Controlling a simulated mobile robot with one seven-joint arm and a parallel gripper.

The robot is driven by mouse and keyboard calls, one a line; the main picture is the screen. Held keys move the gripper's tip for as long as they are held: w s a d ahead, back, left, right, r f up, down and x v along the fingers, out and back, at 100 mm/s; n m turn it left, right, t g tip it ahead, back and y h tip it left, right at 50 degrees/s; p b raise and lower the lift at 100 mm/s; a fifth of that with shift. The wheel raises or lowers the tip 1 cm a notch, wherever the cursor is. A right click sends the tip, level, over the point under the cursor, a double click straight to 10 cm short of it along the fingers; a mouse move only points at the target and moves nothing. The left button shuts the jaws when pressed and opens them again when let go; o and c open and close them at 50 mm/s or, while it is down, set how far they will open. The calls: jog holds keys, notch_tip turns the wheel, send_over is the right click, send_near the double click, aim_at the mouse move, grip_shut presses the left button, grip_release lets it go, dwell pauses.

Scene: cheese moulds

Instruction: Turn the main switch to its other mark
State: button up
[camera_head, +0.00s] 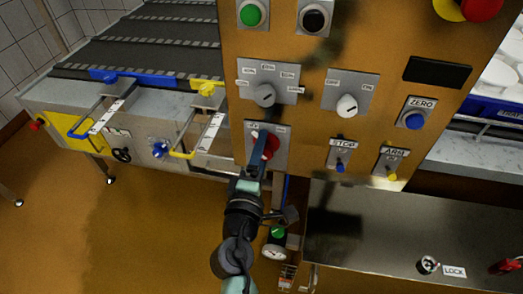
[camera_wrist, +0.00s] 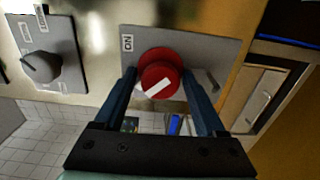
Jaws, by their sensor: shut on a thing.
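The main switch is a round red knob with a white pointer bar on a grey plate; it shows in the wrist view (camera_wrist: 160,73) and partly in the head view (camera_head: 271,146). Its plate (camera_wrist: 205,48) has an "ON" label (camera_wrist: 127,42) at the left end in the wrist view. The white bar lies slanted across the knob; I cannot read which mark it points to. My gripper (camera_wrist: 160,78) is shut on the red knob, one blue finger on each side. In the head view my gripper (camera_head: 262,148) covers part of the knob and plate.
A grey selector knob (camera_head: 264,95) sits just above, and a white one (camera_head: 347,105) to its upper right. A metal shelf (camera_head: 370,235) lies below right. Conveyor handles (camera_head: 205,130) stand to the left.

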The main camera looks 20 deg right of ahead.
jog(key=o, duration=1)
jog(key=shift+a, duration=0.1)
jog(key=b+v, duration=0.1)
jog(key=v, duration=1.2)
jog(key=w+a+r+m+t+y, duration=0.1)
jog(key=w+r+m+t, duration=0.3)
jog(key=r, duration=0.8)
jog(key=w+a+r+m+t+y, duration=0.1)
jog(key=w+a+r+m+y, duration=0.3)
jog(key=r, duration=0.8)
jog(key=s+a+r+m+t+y, duration=0.2)
jog(key=s+r+t+y, duration=0.3)
jog(key=r, duration=0.7)
jog(key=s+a+r+m+t, duration=0.1)
jog(key=s+a+r+t, duration=0.15)
jog(key=s+r, duration=0.65)
jog(key=w+r+p, duration=0.1)
jog(key=r+p, duration=0.4)
jog(key=r, duration=0.1)
jog(key=w+r+p, duration=0.1)
jog(key=r+p, duration=0.4)
jog(key=w+r+p, duration=0.1)
jog(key=r+p, duration=0.4)
jog(key=r, duration=0.1)
jog(key=shift+w+d+r, duration=0.3)
jog(key=shift+w, duration=0.05)
